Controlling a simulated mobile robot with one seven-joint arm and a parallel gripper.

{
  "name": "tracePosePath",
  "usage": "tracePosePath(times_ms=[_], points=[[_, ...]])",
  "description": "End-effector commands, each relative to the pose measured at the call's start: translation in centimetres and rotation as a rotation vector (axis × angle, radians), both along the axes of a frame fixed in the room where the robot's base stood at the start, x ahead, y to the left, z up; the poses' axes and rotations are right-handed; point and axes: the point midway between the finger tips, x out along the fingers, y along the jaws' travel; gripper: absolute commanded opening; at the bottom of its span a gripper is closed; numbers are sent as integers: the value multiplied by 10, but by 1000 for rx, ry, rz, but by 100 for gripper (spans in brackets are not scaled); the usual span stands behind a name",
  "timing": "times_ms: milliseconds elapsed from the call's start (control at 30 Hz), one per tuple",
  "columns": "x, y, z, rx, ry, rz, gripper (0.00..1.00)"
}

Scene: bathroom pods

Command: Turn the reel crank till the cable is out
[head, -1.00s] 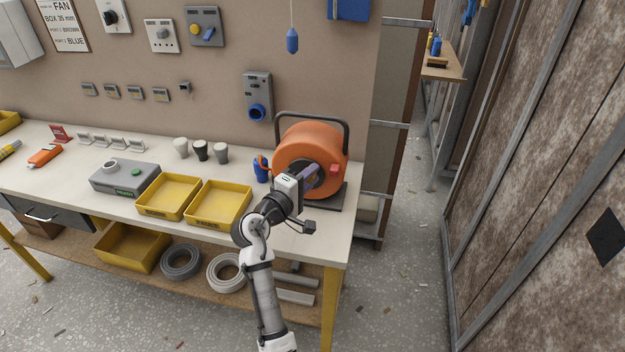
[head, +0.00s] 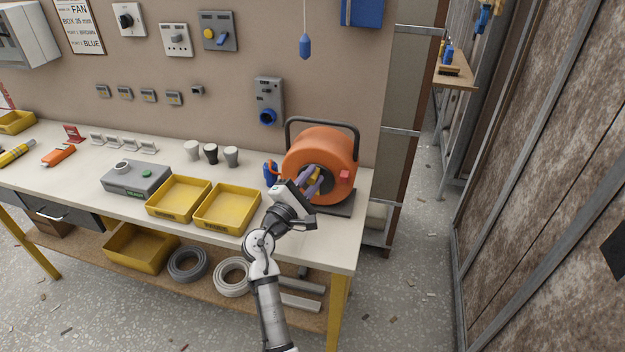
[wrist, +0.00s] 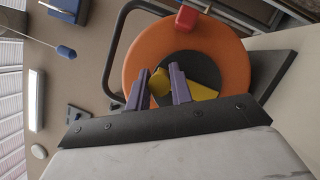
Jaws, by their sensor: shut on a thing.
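The orange cable reel (head: 327,150) stands in its dark frame at the right end of the bench. It also shows in the wrist view (wrist: 222,47), with a dark hub (wrist: 206,70) and a red block (wrist: 187,17) near its rim. My gripper (head: 310,182) is at the front face of the reel. In the wrist view its two purple fingers (wrist: 160,88) are closed around a yellow crank knob (wrist: 160,82). A yellow crank arm (wrist: 203,92) shows beyond the right finger. No pulled-out cable can be made out; the fingers hide part of the hub.
Two yellow trays (head: 229,206) and a grey box (head: 137,177) stand left of the reel. A blue and orange item (head: 270,173) sits close beside it. A blue socket unit (head: 268,103) is on the wall behind. Open floor (head: 412,270) lies to the right.

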Motion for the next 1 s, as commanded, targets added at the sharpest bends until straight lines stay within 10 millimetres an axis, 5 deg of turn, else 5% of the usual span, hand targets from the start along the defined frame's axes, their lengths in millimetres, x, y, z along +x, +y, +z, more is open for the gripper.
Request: tracePosePath(times_ms=[433,467,600,1000], points=[[0,1,1,-11,2,1,0],[0,1,1,-11,2,1,24],[0,1,1,-11,2,1,43],[-7,6,-4,-10,3,1,43]])
